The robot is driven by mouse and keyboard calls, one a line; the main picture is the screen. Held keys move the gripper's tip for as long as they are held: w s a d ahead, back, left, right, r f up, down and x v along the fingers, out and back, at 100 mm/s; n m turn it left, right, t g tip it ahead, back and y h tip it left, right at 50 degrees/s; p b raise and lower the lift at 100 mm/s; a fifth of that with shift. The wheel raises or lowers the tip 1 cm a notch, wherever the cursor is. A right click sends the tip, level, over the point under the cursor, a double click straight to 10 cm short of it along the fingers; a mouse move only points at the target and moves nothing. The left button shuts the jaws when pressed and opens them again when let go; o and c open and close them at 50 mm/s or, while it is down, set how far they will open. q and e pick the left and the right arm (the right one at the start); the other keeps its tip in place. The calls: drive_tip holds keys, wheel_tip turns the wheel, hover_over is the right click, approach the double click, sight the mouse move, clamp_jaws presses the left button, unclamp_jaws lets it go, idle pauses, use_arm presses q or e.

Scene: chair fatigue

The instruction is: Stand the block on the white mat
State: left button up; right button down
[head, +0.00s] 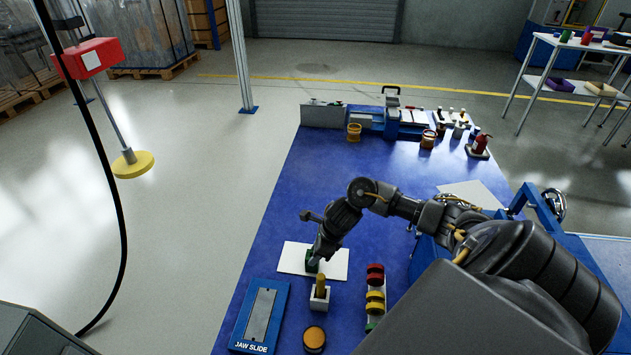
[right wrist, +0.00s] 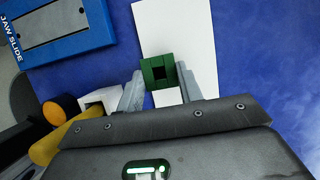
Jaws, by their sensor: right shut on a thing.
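The green block (head: 309,262) is between the fingertips of my right gripper (head: 315,260), over the left part of the white mat (head: 336,265). In the right wrist view my right gripper (right wrist: 160,86) is shut on the block (right wrist: 150,66), with one finger on each side. The block's near end shows a dark square opening. The white mat (right wrist: 178,28) lies flat behind it on the blue table. I cannot tell whether the block touches the mat. My left gripper is not in view.
The blue JAW SLIDE plate (head: 260,316), a white holder (head: 319,302) with a yellow peg, an orange-topped round piece (head: 314,338) and a rack of red and yellow discs (head: 375,295) stand in front of the mat.

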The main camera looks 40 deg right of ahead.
idle(0.3)
drive_tip(key=c, duration=1.2)
unclamp_jaws()
drive_tip(key=shift+c, duration=0.2)
drive_tip(key=shift+o, duration=1.4)
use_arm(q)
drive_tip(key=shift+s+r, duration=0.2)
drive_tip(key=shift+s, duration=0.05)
use_arm(e)
drive_tip(key=shift+o, duration=0.2)
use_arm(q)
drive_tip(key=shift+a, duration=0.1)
use_arm(e)
drive_tip(key=shift+r, duration=0.15)
use_arm(q)
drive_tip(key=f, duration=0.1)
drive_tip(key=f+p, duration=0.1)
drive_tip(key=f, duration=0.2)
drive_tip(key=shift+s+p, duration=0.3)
drive_tip(key=shift+p, duration=0.05)
use_arm(e)
drive_tip(key=v, duration=1.2)
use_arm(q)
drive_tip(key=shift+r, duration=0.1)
